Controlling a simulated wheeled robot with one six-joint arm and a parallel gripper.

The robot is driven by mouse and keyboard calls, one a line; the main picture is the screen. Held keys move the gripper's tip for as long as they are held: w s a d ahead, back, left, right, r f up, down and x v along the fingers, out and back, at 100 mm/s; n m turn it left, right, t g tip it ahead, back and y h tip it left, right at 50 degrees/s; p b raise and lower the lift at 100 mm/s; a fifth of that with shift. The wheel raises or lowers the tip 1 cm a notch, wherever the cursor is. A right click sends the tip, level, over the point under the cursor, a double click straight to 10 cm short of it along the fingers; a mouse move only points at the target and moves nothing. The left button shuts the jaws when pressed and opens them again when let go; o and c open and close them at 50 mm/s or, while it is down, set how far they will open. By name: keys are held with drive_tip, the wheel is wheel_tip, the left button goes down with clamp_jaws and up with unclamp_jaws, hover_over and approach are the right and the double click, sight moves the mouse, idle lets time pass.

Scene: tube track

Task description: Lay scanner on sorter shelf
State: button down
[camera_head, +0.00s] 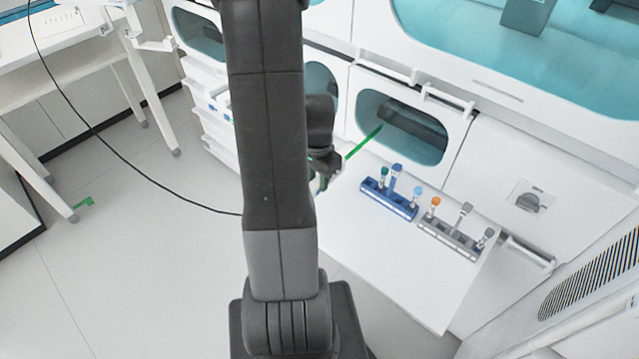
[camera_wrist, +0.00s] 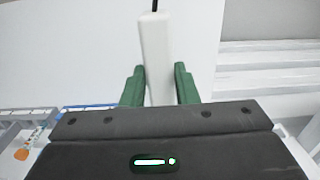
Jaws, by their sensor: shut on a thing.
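My gripper (camera_wrist: 158,80) has green fingers on either side of the white scanner (camera_wrist: 156,50) and is shut on it. A black cord comes off the scanner's far end in the wrist view. In the head view my gripper (camera_head: 324,172) is partly hidden behind my arm, and the scanner cannot be made out clearly. The white sorter shelf (camera_head: 385,260) juts out below the cabinet windows, to the right of my arm. My gripper is near the shelf's left side; I cannot tell its height above it.
A blue tube rack (camera_head: 388,200) and a grey tube rack (camera_head: 448,240) with several capped tubes stand along the shelf's back. The shelf's front is bare. A black cable (camera_head: 130,170) runs from the upper left to behind my arm. A white table (camera_head: 60,60) stands at left.

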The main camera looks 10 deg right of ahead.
sight(318, 195)
drive_tip(key=shift+f+b, duration=1.9)
drive_tip(key=shift+f, duration=0.85)
drive_tip(key=shift+f+b, duration=0.35)
drive_tip(key=shift+b, duration=0.1)
drive_tip(key=shift+f, duration=0.25)
drive_tip(key=c, duration=1.1)
unclamp_jaws()
drive_tip(key=shift+o, duration=0.2)
wheel_tip(318, 195, up, 14)
drive_tip(key=shift+f, duration=0.1)
drive_tip(key=shift+f, duration=0.1)
